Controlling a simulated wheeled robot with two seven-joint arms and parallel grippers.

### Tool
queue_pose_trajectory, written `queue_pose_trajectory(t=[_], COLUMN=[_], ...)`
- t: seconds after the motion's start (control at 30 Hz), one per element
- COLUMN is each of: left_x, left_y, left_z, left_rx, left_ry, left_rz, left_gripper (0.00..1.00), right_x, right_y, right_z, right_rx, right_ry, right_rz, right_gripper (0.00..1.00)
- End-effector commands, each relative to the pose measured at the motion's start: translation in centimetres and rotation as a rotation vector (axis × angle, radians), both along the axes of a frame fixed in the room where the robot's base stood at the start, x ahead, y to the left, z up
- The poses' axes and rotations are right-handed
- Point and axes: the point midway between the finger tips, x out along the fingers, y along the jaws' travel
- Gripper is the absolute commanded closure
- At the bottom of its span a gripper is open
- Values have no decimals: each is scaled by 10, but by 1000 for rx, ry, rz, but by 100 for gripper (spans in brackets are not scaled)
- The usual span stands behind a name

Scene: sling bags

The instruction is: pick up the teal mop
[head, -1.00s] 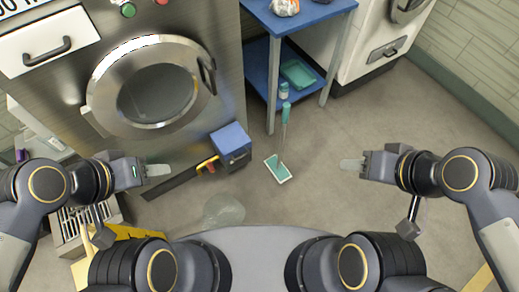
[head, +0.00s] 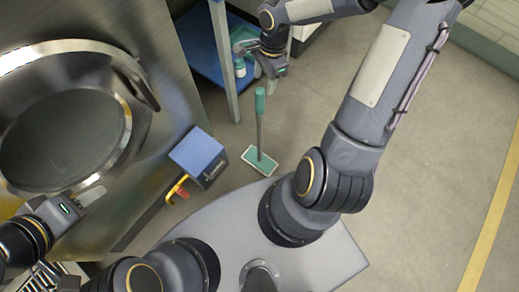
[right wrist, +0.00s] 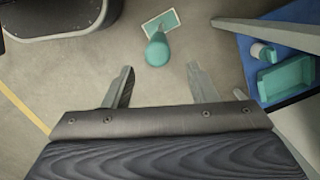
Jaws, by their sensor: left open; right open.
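The teal mop (head: 260,130) stands upright on the floor in the head view, with a teal grip at the top of its handle and a flat white-edged teal head at the bottom. In the right wrist view the mop's teal grip (right wrist: 157,50) points up toward the camera, ahead of the fingers and apart from them. My right gripper (head: 264,70) is open and empty, just above and behind the top of the handle; its spread fingers also show in the right wrist view (right wrist: 160,85). My left gripper (head: 85,198) is open and empty at the left, in front of the machine door.
A blue shelf table (head: 199,50) with a teal tray (right wrist: 287,79) and a small white-and-teal container (right wrist: 263,52) stands beside my right gripper. A blue box (head: 199,154) with a yellow-orange handle is left of the mop. A steel machine (head: 160,60) fills the left. Floor on the right is clear.

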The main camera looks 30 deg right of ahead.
Motion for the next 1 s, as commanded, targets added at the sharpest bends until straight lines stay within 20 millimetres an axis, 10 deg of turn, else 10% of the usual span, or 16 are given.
queue_pose_trajectory(t=[0.5, 0.8, 1.0], left_x=[0, 0, 0], left_y=[0, 0, 0], left_z=[-21, -20, -20], left_rx=[0, 0, 0], left_ry=[0, 0, 0], left_rz=[0, 0, 0], left_gripper=[57, 57, 57], right_x=[-2, -2, -2], right_y=[16, 17, 17], right_z=[-66, -68, -68], right_rx=[2, 1, 1], right_ry=[3, 1, 1], right_rz=[1, 0, 1], right_gripper=[48, 48, 74])
